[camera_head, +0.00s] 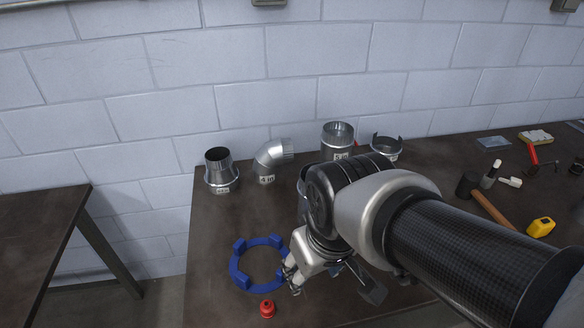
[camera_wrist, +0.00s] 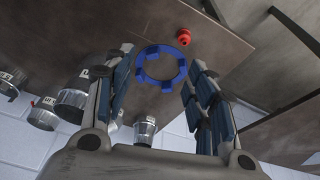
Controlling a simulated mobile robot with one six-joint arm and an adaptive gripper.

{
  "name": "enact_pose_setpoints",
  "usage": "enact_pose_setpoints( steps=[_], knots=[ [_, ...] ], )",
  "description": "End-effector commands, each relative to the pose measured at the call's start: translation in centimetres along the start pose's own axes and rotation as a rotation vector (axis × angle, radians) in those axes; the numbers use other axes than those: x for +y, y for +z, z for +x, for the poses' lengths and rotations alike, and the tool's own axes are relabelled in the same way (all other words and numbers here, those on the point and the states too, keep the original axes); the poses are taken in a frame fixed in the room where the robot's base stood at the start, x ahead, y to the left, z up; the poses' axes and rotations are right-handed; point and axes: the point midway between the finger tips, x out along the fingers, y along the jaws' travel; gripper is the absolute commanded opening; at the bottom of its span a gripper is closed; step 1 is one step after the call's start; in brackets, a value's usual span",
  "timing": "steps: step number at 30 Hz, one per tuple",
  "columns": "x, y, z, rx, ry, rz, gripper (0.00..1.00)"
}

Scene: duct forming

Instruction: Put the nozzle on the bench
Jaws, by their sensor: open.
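A small red piece with a round base and narrow tip (camera_head: 267,308), which looks like the nozzle, stands upright on the dark bench (camera_head: 212,270) near its front. It also shows in the wrist view (camera_wrist: 183,37), beyond my fingertips and apart from them. My gripper (camera_head: 291,279) is above the bench, just right of the blue ring and up and right of the red piece. In the wrist view my gripper (camera_wrist: 158,58) has its two fingers spread wide with nothing between them.
A blue ring with tabs (camera_head: 236,268) lies behind the red piece. Metal duct fittings, including a reducer (camera_head: 221,172) and an elbow (camera_head: 270,160), stand along the wall. A hammer (camera_head: 490,205) and a yellow tape measure (camera_head: 540,227) lie right. Another table (camera_head: 35,225) stands left across a gap.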

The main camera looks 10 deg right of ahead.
Motion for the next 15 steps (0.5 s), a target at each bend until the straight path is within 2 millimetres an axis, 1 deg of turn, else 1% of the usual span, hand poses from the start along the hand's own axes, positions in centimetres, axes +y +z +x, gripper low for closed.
enact_pose_setpoints(
  steps=[1,3,6,9,15],
  knots=[
    [0.5,1.0,-1.4,0.038,0.011,0.045,0.51],
    [0.9,2.4,-2.6,0.071,0.022,0.099,0.51],
    [1.3,3.9,-3.8,0.106,0.033,0.157,0.51],
    [1.5,4.9,-4.3,0.125,0.039,0.190,0.51],
    [1.5,5.3,-4.5,0.133,0.042,0.207,0.51]
  ],
)
